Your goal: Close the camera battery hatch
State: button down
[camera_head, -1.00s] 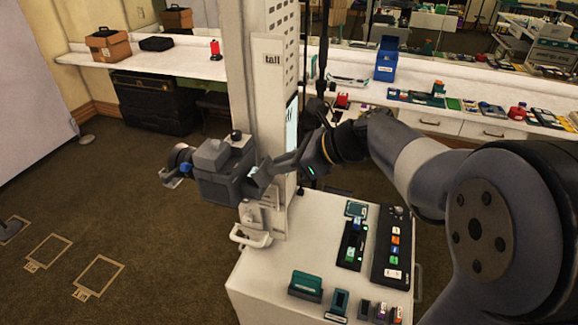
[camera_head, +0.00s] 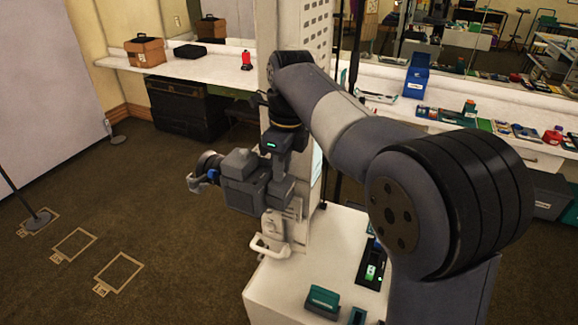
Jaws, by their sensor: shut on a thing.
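The dark grey camera (camera_head: 240,182) is mounted at the side of the pale column, its lens end to the left. My gripper (camera_head: 277,168) points down at the camera's right rear end, where the battery hatch (camera_head: 284,192) is. Its jaws are shut on a part there, which looks like the hatch. My wrist covers some of this area, and the fingertips are small and dark. I cannot tell how far the hatch stands open.
The pale column (camera_head: 300,50) rises behind my arm. A white handle (camera_head: 268,247) juts out below the camera. The white cart top (camera_head: 290,283) carries a teal block (camera_head: 323,299) and a black panel, partly hidden by my arm. Open floor lies to the left.

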jog(key=shift+w+a+f+g+h, duration=0.25)
jog(key=shift+a+h, duration=0.25)
jog(key=shift+h, duration=0.4)
jog(key=shift+s, duration=0.1)
jog(key=c, duration=1.3)
grip_release()
jog(key=shift+c, duration=0.2)
